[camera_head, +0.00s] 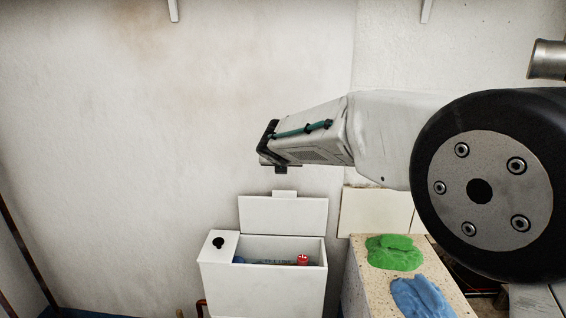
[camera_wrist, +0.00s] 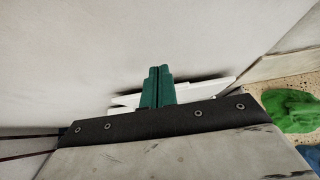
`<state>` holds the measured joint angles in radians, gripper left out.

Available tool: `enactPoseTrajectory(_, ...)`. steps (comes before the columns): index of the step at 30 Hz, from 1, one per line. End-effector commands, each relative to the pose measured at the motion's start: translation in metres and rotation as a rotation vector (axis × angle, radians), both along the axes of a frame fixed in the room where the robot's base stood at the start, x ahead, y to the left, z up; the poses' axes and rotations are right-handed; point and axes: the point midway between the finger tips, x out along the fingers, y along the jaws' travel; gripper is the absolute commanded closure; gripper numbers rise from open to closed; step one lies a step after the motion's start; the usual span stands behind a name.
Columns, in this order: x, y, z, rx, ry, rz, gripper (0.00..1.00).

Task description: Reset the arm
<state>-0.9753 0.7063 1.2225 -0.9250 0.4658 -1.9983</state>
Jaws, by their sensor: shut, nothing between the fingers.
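My arm reaches in from the right in the head view, its end held in the air above a white box (camera_head: 262,288). My gripper (camera_wrist: 159,72) shows in the wrist view as two green fingers pressed together, with nothing between them. In the head view its fingers are not clearly seen at the dark end of the arm. The box's lid (camera_head: 283,215) stands open, and its white edge also shows behind the fingers in the wrist view (camera_wrist: 205,90).
Inside the box are a red object (camera_head: 302,259) and something blue. At right a speckled counter (camera_head: 372,292) bears a green cloth (camera_head: 394,253) and a blue cloth (camera_head: 421,297). A pale wall (camera_head: 180,130) stands behind. The air left of the arm is clear.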

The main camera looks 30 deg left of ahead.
Motion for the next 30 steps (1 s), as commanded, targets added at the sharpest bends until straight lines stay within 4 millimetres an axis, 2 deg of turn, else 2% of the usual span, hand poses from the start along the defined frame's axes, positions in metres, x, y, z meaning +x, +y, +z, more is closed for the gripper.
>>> enactPoseTrajectory(8,0.001,0.001,0.004,0.004,0.005,-0.004,1.00)
enactPoseTrajectory(13,0.000,-0.004,0.000,0.098,0.080,-0.118,1.00)
enactPoseTrajectory(14,-0.001,-0.008,-0.007,0.120,0.111,-0.161,1.00)
enactPoseTrajectory(17,-0.012,-0.031,-0.044,0.190,0.247,-0.345,1.00)
enactPoseTrajectory(20,-0.026,-0.071,-0.059,0.279,0.374,-0.573,1.00)
enactPoseTrajectory(23,-0.032,-0.129,-0.059,0.381,0.475,-0.833,1.00)
enactPoseTrajectory(26,-0.040,-0.192,-0.052,0.488,0.548,-1.094,1.00)
enactPoseTrajectory(27,-0.045,-0.220,-0.047,0.532,0.572,-1.205,1.00)
enactPoseTrajectory(29,-0.053,-0.263,-0.040,0.603,0.600,-1.373,1.00)
enactPoseTrajectory(30,-0.061,-0.292,-0.034,0.652,0.614,-1.488,1.00)
